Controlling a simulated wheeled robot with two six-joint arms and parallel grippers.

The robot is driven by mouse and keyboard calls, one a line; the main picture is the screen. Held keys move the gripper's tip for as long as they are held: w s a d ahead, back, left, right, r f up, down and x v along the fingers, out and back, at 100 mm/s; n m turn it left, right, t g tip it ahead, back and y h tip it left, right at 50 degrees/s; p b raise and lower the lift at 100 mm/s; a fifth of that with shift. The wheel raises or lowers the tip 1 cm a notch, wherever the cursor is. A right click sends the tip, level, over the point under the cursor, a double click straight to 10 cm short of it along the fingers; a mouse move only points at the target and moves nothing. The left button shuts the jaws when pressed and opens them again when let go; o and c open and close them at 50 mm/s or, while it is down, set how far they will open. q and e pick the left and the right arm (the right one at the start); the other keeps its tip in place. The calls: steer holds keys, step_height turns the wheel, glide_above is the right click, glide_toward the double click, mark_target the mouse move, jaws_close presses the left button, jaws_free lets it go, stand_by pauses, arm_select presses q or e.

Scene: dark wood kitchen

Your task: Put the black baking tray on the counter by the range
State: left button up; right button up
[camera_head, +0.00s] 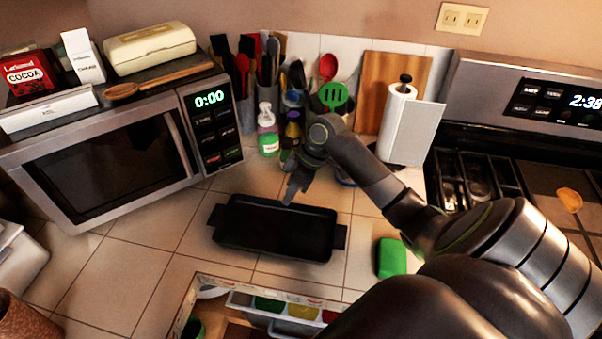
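The black baking tray (275,243) lies flat on the tiled counter (185,225), in front of the utensils and to the right of the microwave. It is a shallow rectangle with a handle at each end. The range (485,190) stands at the right, with a dark cooktop and a lit clock panel. My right gripper (290,196) points down over the far edge of the tray. I cannot tell whether it touches the tray or whether its fingers are apart. My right arm covers part of the counter and range. My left gripper is not in view.
A microwave (95,160) stands at the left. Soap bottle (267,130), utensil holders and paper towel roll (398,125) line the back. A green sponge (391,258) lies right of the tray. An open drawer (270,308) is below the front edge. Counter left of the tray is clear.

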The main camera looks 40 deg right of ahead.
steer(key=b+v, duration=0.1)
steer(key=v, duration=0.8)
steer(key=shift+d+r, duration=0.15)
steer(key=shift+r, duration=0.05)
